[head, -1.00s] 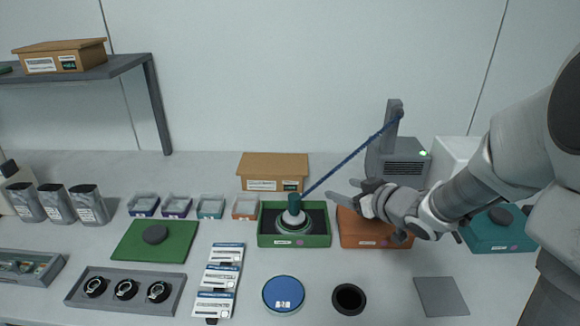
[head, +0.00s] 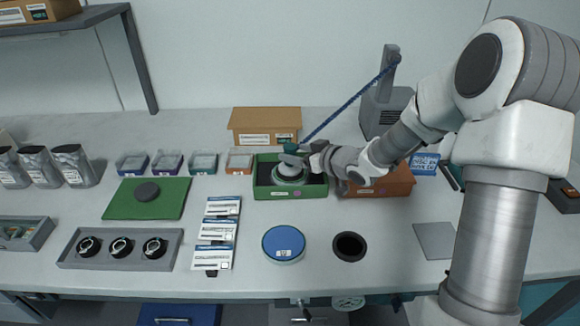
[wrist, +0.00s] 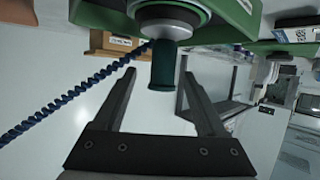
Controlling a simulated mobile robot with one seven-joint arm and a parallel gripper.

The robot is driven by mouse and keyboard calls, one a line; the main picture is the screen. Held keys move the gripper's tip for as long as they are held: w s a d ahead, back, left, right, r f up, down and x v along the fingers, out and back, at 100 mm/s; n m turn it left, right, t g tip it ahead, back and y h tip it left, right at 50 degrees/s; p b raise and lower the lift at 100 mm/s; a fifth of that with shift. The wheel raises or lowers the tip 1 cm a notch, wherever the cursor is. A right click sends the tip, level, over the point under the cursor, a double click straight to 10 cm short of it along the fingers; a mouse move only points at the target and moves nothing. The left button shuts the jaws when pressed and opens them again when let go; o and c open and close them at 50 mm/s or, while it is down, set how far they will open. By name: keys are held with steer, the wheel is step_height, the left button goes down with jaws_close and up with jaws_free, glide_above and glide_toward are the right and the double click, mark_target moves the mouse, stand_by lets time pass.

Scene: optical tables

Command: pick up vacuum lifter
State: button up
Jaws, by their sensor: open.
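The vacuum lifter (head: 288,172) has a dark green handle, a pale round base and a blue coiled hose (head: 350,100). It stands in the green tray (head: 262,191). My gripper (head: 298,156) is open at the handle, reaching in from the right and partly covering the lifter. In the wrist view, the green handle (wrist: 165,68) shows between the two spread fingers of my gripper (wrist: 158,76), near their tips. I see a gap on each side of it.
An orange-brown box (head: 385,184) sits under my wrist, right of the green tray. A cardboard box (head: 264,121) stands behind the tray. The hose rises to a grey stand (head: 386,108). A blue disc (head: 284,242) and a black ring (head: 349,246) lie in front.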

steer(key=b+x, duration=0.1)
steer(key=x, duration=0.4)
steer(key=shift+w+a+f, duration=0.1)
steer(key=shift+a+f, duration=0.1)
steer(key=shift+a, duration=0.1)
jaws_close()
steer(key=shift+r, duration=0.1)
